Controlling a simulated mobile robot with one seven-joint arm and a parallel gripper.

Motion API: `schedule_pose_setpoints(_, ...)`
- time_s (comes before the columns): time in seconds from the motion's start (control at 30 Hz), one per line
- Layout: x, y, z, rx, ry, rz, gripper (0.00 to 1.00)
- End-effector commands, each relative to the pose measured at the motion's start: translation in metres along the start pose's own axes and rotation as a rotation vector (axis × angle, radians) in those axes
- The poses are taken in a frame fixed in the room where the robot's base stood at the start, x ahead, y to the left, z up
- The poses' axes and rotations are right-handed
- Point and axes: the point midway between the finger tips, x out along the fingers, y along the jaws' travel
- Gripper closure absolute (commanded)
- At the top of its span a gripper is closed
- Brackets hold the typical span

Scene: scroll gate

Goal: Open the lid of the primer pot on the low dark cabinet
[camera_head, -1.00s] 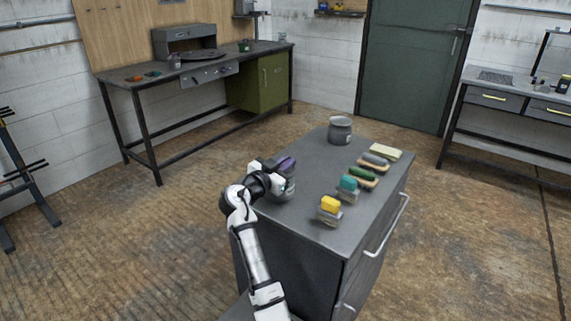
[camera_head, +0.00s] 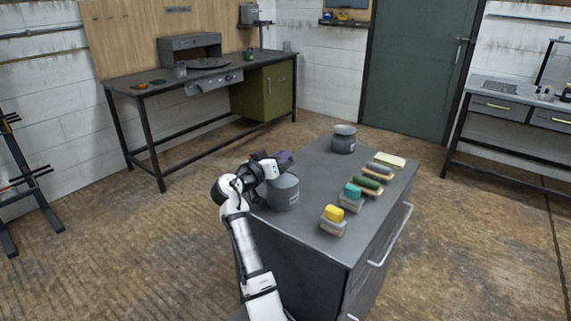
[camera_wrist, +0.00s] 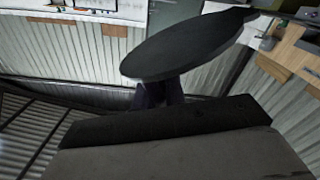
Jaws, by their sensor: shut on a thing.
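The primer pot (camera_head: 283,193), a grey can with a pale label, stands upright at the left side of the low dark cabinet (camera_head: 310,228). The wrist view hides the exact contact and shows no pot body.
A second grey jar (camera_head: 343,139) stands at the cabinet's back. Several brushes or blocks, including a yellow-topped one (camera_head: 334,213), a teal one (camera_head: 352,192) and a green one (camera_head: 368,184), line the right side. A workbench (camera_head: 160,91) stands behind left. The cabinet top's middle is clear.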

Motion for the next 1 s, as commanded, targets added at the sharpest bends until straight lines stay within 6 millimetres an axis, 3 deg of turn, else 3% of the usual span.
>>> schedule_pose_setpoints(0.47,-0.002,-0.032,-0.031,-0.451,0.007,-0.001,1.00)
schedule_pose_setpoints(1.0,-0.002,-0.067,-0.041,-0.847,0.008,-0.002,1.00)
